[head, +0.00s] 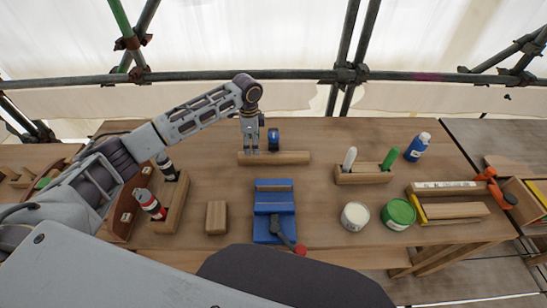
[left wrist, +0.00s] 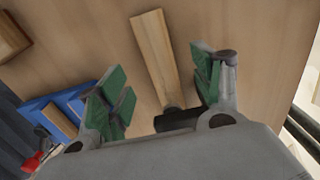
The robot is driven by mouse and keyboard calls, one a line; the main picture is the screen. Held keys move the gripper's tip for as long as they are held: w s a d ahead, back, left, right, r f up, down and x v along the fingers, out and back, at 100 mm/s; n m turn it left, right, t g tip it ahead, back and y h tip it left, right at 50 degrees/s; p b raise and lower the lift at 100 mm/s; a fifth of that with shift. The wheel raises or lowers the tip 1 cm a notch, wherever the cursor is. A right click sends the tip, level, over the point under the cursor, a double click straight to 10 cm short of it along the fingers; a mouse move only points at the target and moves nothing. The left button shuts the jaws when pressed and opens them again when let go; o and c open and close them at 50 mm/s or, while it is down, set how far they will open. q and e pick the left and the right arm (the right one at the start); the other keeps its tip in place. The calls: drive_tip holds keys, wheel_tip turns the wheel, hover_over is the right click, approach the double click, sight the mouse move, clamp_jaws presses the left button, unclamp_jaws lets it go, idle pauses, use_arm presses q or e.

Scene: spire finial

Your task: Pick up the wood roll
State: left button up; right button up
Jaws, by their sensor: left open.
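The wood roll (head: 285,158) is a pale wooden bar lying lengthwise left to right on the workbench, toward its back. My left gripper (head: 250,150) points down at the roll's left half, very close to it; contact is unclear. In the left wrist view the roll (left wrist: 155,48) runs away between the spread green-padded fingers of the left gripper (left wrist: 161,88), which is open and empty. A dark cylindrical shape (left wrist: 178,119) covers the roll's near end there; I cannot tell what it is. My right gripper is not in view.
A blue and black item (head: 273,138) stands just behind the roll. A blue vise (head: 273,225) and a wooden block (head: 216,217) are in front. A wooden holder (head: 362,177) with markers, two tins (head: 398,213) and a blue bottle (head: 417,147) stand right. Scaffold pipes cross behind.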

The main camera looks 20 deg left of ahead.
sight(253, 156)
use_arm(q)
drive_tip(key=shift+f, duration=1.25)
drive_tip(key=shift+s+f+p, duration=0.15)
drive_tip(key=shift+f+p, duration=0.2)
drive_tip(key=shift+f, duration=2.25)
drive_tip(key=c, duration=1.3)
drive_tip(key=shift+o, duration=0.2)
drive_tip(key=shift+r, duration=0.2)
drive_tip(key=shift+r, duration=0.4)
drive_tip(key=s, duration=0.2)
drive_tip(key=s+d, duration=0.1)
drive_tip(key=s, duration=0.2)
drive_tip(key=s+d, duration=0.1)
drive_tip(key=s, duration=0.1)
drive_tip(key=shift+s+b, duration=0.25)
drive_tip(key=shift+b, duration=0.05)
wheel_tip(253, 156, up, 14)
